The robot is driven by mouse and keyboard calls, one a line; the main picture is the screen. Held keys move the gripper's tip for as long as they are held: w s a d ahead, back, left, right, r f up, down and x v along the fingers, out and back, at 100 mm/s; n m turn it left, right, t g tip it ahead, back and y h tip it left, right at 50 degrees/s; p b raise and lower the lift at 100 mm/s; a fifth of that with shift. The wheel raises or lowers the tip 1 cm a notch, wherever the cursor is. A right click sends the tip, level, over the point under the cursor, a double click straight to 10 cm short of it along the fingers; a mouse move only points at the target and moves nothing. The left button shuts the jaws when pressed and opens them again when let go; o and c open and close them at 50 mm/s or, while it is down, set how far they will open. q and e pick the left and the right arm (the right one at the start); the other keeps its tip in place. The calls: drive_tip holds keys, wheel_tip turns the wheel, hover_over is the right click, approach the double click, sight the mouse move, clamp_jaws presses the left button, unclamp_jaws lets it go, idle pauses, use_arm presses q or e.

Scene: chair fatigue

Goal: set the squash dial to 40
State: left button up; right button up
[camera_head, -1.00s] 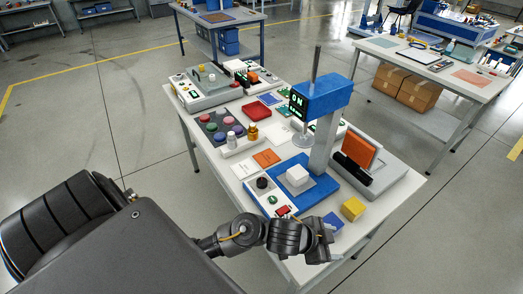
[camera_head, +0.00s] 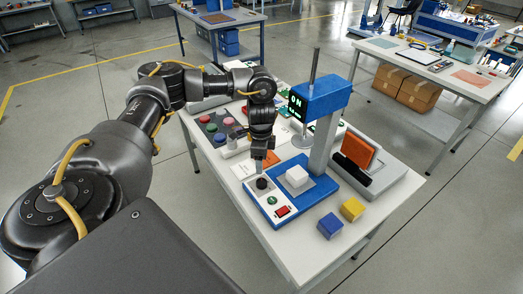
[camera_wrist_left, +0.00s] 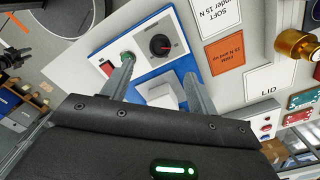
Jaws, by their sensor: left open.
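The dial is a black round knob (camera_head: 262,184) on the white control panel of the blue press (camera_head: 320,100). In the left wrist view the knob (camera_wrist_left: 161,44) shows a red pointer mark; its scale is too small to read. My left gripper (camera_head: 259,166) points down just above the knob in the head view, apart or touching I cannot tell. In the wrist view its two fingers (camera_wrist_left: 159,70) are spread and empty, with the knob beyond and between them. The press display (camera_head: 297,105) reads ON, with a smaller unreadable line.
A white block (camera_head: 297,176) sits on the press plate. The panel also has a green button (camera_head: 272,200) and a red switch (camera_head: 282,211). Blue (camera_head: 330,226) and yellow (camera_head: 352,209) cubes stand nearby. A dark shape at the wrist view's left edge may be my right gripper.

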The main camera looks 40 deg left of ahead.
sight(261, 182)
use_arm(q)
wheel_tip(261, 182, down, 11)
drive_tip(key=shift+r+b, duration=0.1)
drive_tip(key=shift+b, duration=0.8)
drive_tip(key=c, duration=0.8)
drive_tip(key=shift+d, duration=0.15)
drive_tip(key=shift+c, duration=0.9)
